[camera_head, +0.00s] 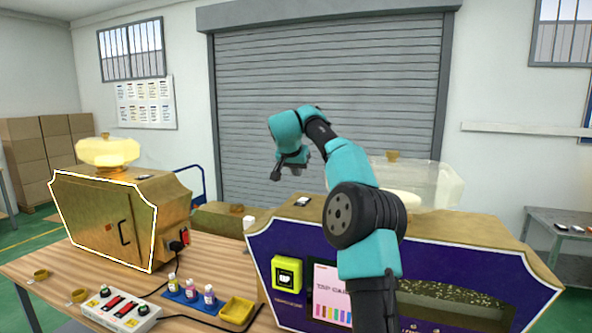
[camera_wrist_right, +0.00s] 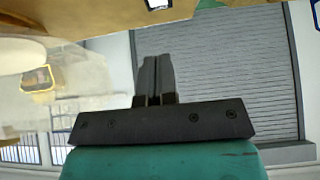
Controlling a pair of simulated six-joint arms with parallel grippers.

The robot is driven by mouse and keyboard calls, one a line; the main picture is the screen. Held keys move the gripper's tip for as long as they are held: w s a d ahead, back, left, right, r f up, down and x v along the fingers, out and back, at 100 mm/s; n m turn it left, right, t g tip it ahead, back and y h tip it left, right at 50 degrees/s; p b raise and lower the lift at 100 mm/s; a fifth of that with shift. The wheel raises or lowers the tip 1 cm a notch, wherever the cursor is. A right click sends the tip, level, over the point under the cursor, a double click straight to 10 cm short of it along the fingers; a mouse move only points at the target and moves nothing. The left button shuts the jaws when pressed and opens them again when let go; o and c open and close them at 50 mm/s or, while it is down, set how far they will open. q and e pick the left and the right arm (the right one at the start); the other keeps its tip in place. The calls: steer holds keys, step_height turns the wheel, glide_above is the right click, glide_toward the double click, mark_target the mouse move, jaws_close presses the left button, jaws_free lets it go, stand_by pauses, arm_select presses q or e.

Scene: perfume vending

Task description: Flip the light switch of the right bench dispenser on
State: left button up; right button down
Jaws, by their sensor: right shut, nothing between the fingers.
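The right bench dispenser (camera_head: 262,245) has a gold body and a purple front with a white border. A small black-and-white piece on its top, which looks like the light switch (camera_head: 302,200), lies near its back left; I cannot tell its position. A similar piece shows at the top edge of the right wrist view (camera_wrist_right: 158,4). My right gripper (camera_head: 277,174) is above the dispenser top, up and slightly left of the switch, apart from it. Its fingers (camera_wrist_right: 155,78) are together and empty in the wrist view. My left gripper is not in view.
A clear bottle-shaped top (camera_head: 440,185) stands on the right dispenser, partly behind my arm. A gold dispenser (camera_head: 88,215) stands at left.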

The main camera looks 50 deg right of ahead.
glide_above(303, 199)
steer(key=a, duration=0.2)
steer(key=f, duration=0.6)
steer(key=shift+s+d, duration=0.1)
steer(key=shift+s, duration=0.25)
steer(key=shift+s+a+f, duration=0.1)
steer(key=shift+a+f, duration=0.15)
steer(key=shift+f, duration=0.65)
steer(key=shift+a+f, duration=0.1)
steer(key=shift+f, duration=0.75)
steer(key=shift+s, duration=0.1)
